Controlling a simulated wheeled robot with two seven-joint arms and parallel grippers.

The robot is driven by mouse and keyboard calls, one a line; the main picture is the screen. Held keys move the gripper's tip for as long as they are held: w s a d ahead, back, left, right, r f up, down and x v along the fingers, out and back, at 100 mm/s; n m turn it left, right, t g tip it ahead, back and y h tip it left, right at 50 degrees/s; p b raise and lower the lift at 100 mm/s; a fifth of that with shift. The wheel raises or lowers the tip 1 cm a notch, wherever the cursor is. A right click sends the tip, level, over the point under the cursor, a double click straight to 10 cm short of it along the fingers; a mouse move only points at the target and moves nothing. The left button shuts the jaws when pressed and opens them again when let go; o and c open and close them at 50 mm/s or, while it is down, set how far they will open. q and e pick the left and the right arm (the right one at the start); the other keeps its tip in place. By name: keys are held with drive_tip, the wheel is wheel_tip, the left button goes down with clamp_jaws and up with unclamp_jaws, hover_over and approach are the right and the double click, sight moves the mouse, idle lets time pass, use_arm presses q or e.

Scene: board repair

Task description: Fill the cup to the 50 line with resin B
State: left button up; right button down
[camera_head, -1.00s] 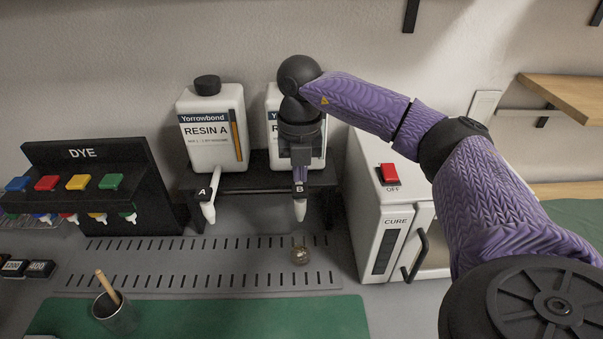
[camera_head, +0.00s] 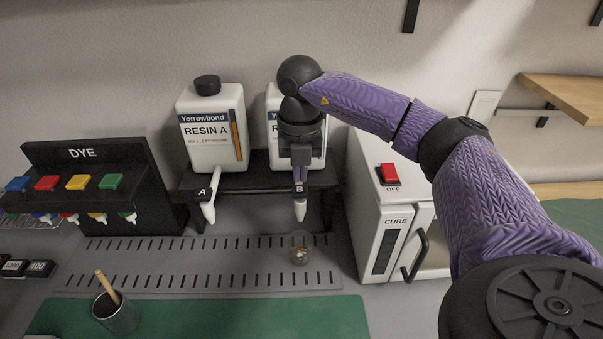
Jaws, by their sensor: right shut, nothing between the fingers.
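The resin B container (camera_head: 274,105) stands on the black shelf, mostly hidden behind my right gripper (camera_head: 300,184). The gripper points down, shut and empty, with its fingertips at the tap marked B (camera_head: 299,208). I cannot tell whether it presses the tap. A small clear cup (camera_head: 300,255) with amber content stands on the slotted grate below the B spout. Its level lines are too small to read. My left gripper is out of view.
The resin A container (camera_head: 211,130) and its tap (camera_head: 208,210) are to the left. A dye rack (camera_head: 85,165) stands farther left. The white CURE box (camera_head: 392,228) with a red OFF switch (camera_head: 388,174) is to the right. A grey pot (camera_head: 117,317) with a stick stands on the green mat (camera_head: 240,318).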

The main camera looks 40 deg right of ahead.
sight(300, 189)
drive_tip(key=shift+f, duration=0.15)
drive_tip(key=shift+f+b, duration=0.8)
drive_tip(key=shift+f, duration=0.6)
idle(3.9)
drive_tip(key=shift+r+p, duration=0.8)
drive_tip(key=shift+p, duration=0.1)
idle(0.7)
wheel_tip(300, 189, up, 7)
drive_tip(key=p, duration=0.7)
drive_tip(key=shift+f, duration=0.3)
